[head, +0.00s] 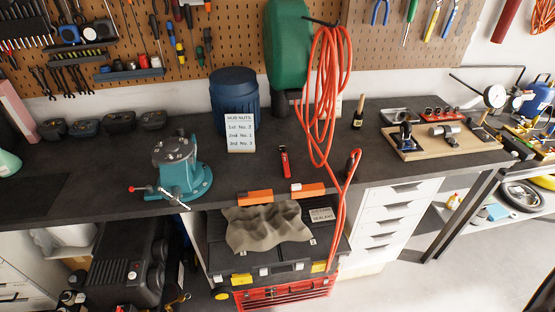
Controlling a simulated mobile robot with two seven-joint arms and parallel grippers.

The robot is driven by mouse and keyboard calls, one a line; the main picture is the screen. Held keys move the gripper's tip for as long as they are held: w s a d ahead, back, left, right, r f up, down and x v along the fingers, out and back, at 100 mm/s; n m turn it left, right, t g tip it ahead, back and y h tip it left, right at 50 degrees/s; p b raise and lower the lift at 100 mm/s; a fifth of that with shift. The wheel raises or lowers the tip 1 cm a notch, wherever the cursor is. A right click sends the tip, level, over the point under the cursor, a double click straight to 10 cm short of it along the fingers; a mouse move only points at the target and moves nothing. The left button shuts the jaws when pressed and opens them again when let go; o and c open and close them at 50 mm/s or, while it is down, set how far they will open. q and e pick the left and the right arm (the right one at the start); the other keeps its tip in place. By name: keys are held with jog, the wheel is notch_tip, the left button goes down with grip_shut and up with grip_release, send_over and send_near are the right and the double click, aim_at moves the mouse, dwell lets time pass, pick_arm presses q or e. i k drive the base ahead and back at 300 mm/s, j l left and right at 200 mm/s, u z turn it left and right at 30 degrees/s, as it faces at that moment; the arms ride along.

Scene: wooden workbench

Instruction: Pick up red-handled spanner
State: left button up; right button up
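A small red tool (285,162) with a dark end lies on the dark workbench top (330,150), near the middle. It could be the red-handled spanner, but it is too small to tell its type. A silver bar (174,198) with a red end crosses the front of the teal vise (180,167); I cannot tell if it is a spanner or the vise handle. Neither of my grippers is in view.
A blue barrel (234,98) with a lettered card (240,133) stands behind. An orange hose (320,90) hangs over the bench right of the red tool. A toolbox (270,262) with a grey cloth (265,228) sits below the front edge. Bare bench surrounds the red tool.

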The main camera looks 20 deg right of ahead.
aim_at(286, 162)
jog(key=i+j, duration=0.15)
jog(key=i, duration=0.55)
jog(key=z, duration=1.2)
